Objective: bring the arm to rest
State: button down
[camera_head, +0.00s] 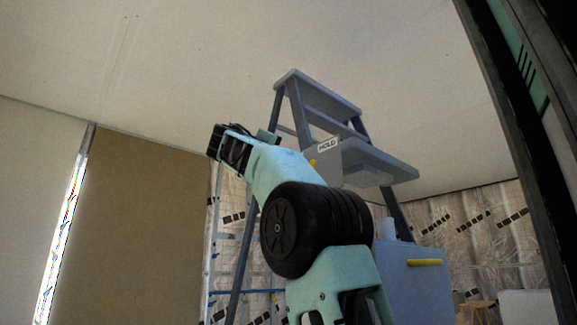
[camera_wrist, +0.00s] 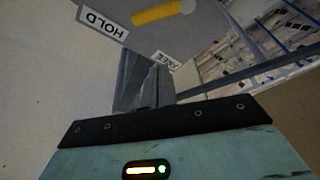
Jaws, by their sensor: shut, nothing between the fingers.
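My arm rises in the middle of the head view, bent at a large black joint. My gripper (camera_head: 218,142) is at its upper left end, in front of the stepladder frame and left of the grey box. In the wrist view the gripper's dark fingers (camera_wrist: 148,85) are together and hold nothing. A grey box (camera_head: 324,165) with a HOLD label is past the arm. In the wrist view it carries HOLD and FREE labels and a yellow lever (camera_wrist: 160,13), whose left end is near HOLD. A gap shows between fingers and lever.
A grey stepladder (camera_head: 318,95) stands behind my arm. A dark frame (camera_head: 520,130) crosses the right edge. A brown panel (camera_head: 140,230) is at left; open space lies between.

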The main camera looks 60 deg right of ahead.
jog(key=shift+v, duration=0.9)
